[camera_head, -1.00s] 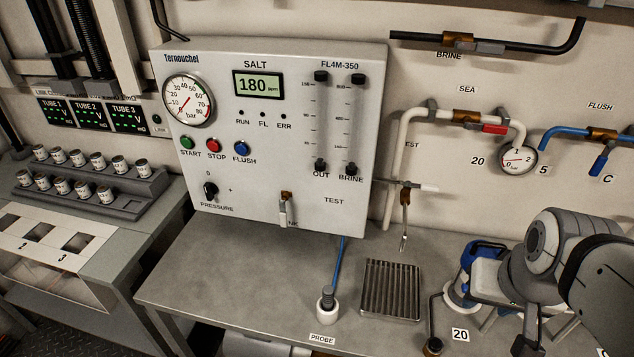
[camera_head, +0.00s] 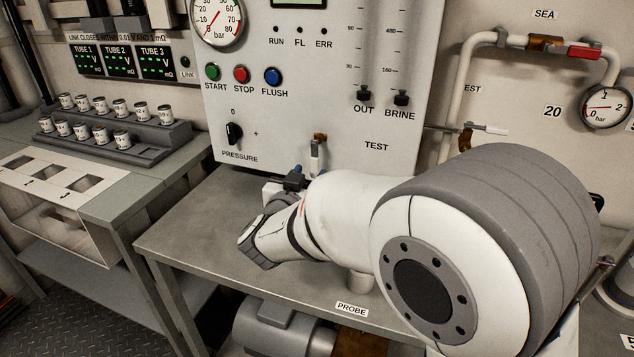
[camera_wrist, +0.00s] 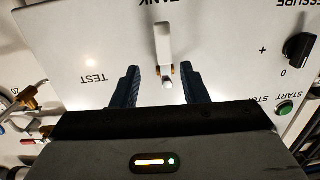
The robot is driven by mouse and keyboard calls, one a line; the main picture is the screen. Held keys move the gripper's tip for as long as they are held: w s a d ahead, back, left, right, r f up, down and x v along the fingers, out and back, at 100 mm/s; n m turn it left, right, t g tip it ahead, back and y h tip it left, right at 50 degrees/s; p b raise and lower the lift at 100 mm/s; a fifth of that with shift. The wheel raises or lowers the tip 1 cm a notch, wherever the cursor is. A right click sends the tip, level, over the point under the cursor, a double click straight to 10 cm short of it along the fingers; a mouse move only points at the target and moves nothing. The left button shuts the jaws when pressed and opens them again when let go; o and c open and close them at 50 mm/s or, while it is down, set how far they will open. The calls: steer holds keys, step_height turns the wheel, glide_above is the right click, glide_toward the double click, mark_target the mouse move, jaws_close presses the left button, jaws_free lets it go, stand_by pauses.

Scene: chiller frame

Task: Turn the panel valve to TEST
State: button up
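The panel valve (camera_head: 318,150) is on the lower front of the white panel, with a brass body and a pale lever. The lever hangs straight down, towards the TANK lettering (camera_wrist: 185,3) in the upside-down wrist view. The TEST label (camera_head: 376,146) is to its right. In the wrist view the lever (camera_wrist: 163,42) shows between and beyond my two dark fingertips. My gripper (camera_wrist: 159,70) is open, with clear gaps to either side of the valve; its exact distance is hard to tell. In the head view my gripper (camera_head: 292,182) is just below and left of the lever, partly hidden by my wrist.
The PRESSURE knob (camera_head: 234,133) and the START, STOP and FLUSH buttons (camera_head: 272,76) are left of the valve. A pale pipe (camera_head: 452,90) with a small side tap runs right of the panel. The bench (camera_head: 190,215) is clear on the left; my arm covers much of it.

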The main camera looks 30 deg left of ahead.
mark_target(313, 166)
steer(key=shift+t+h, duration=0.3)
steer(key=w, duration=0.2)
steer(key=w+a, duration=0.1)
steer(key=w, duration=0.1)
steer(key=w+f, duration=0.1)
steer(key=w, duration=0.1)
steer(key=shift+w+a+b, duration=0.3)
steer(key=shift+b, duration=0.1)
steer(key=shift+f, duration=0.1)
jaws_close()
